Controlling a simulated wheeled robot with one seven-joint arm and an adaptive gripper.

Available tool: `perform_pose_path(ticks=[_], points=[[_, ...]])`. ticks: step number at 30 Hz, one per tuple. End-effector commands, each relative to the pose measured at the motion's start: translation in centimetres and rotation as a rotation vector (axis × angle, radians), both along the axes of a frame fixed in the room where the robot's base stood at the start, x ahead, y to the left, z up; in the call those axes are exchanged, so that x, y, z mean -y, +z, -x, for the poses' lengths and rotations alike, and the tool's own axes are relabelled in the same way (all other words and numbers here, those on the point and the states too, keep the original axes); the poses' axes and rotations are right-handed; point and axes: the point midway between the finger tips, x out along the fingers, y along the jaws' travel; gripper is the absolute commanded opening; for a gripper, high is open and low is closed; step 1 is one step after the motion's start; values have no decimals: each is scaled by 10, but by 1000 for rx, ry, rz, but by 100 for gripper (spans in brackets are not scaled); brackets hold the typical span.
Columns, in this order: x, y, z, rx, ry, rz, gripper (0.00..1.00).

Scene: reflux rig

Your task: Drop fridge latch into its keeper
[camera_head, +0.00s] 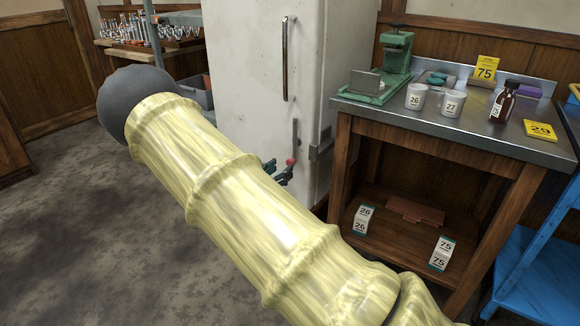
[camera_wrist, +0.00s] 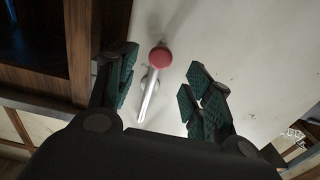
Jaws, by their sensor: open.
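The white fridge (camera_head: 262,65) carries a metal latch lever (camera_head: 295,133) low on its door, with a red knob (camera_head: 291,162) at its lower end. A grey bracket (camera_head: 320,150), likely the keeper, sits at the door's right edge. My gripper (camera_head: 279,172) is at the knob, partly hidden behind my arm in the head view. In the wrist view my gripper (camera_wrist: 165,88) is open, its green-padded fingers apart on either side of the knob (camera_wrist: 160,57) and silver lever (camera_wrist: 149,100). The fingers do not appear to touch them. The keeper cannot be made out there.
A wooden workbench (camera_head: 452,118) stands right of the fridge, with mugs, a brown bottle and a green device on top. My arm covers much of the middle; open floor (camera_head: 70,220) lies left.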

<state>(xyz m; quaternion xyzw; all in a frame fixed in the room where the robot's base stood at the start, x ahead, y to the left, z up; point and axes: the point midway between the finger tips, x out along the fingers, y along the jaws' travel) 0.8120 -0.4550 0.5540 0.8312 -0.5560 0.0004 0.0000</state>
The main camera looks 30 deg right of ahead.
Motion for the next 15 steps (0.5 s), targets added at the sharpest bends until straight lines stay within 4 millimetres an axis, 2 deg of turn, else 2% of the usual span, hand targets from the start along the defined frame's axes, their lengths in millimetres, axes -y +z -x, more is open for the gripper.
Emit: perform_pose_path(ticks=[6, 15], points=[[33, -3, -13, 0, -1, 0, 51], [57, -1, -24, 0, 0, -1, 51]])
